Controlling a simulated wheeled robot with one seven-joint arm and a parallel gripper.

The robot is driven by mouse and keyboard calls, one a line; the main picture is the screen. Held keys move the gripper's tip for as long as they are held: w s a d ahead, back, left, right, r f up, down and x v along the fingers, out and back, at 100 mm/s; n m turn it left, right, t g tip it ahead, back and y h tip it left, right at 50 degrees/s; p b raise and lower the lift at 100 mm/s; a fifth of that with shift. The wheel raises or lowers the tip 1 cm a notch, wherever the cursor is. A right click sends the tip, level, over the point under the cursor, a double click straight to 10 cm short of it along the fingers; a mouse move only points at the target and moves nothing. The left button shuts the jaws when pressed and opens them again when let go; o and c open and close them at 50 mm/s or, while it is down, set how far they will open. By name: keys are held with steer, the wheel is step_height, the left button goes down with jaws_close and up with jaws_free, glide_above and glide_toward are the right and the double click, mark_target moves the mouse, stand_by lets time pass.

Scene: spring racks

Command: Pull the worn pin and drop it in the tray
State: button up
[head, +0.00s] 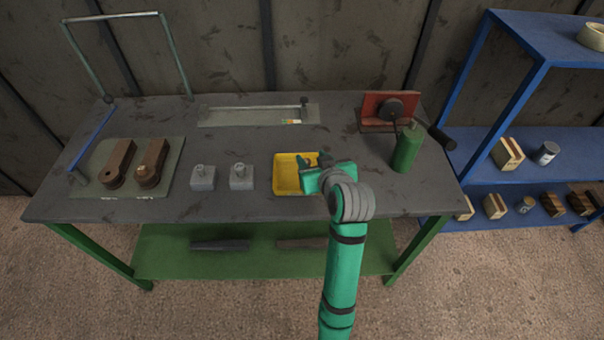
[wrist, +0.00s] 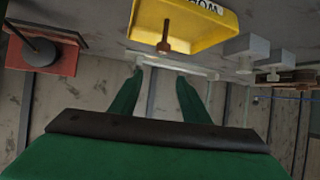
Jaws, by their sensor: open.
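The yellow tray (head: 284,188) stands on the bench, right of its middle. It also shows in the wrist view (wrist: 215,32), which is upside down, with part of a label on it. A brown headed pin (wrist: 166,38) appears upright, head up, at the tray, just beyond my fingertips. I cannot tell whether it touches the tray floor. In the head view only an orange-brown bit (head: 312,160) of it shows by my gripper. My gripper (head: 314,161) is over the tray's right side, its green fingers (wrist: 160,72) apart with nothing between them.
Two brown links (head: 118,163) lie on a green mat at the left. The right one has a brassy round piece at its near end. Two grey blocks (head: 241,177) stand left of the tray. A green bottle (head: 407,148) and a red block with a dark wheel (head: 385,108) stand right.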

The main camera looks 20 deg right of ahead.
steer(key=v, duration=0.7)
steer(key=shift+f, duration=0.1)
steer(key=s+a+f+m+t+h, duration=0.1)
steer(key=s+a+f+m, duration=0.1)
steer(key=s+a+f, duration=0.45)
steer(key=s+a+f+m, duration=0.1)
steer(key=s+a+f, duration=0.3)
steer(key=a+f, duration=0.45)
steer(key=s+a+n+t, duration=0.1)
steer(key=s+a, duration=0.1)
steer(key=s, duration=0.9)
steer(key=s+a+n+t+y, duration=0.1)
steer(key=s+a+n, duration=0.1)
steer(key=s, duration=1)
steer(key=shift+s+a, duration=0.25)
steer(key=shift+a, duration=0.2)
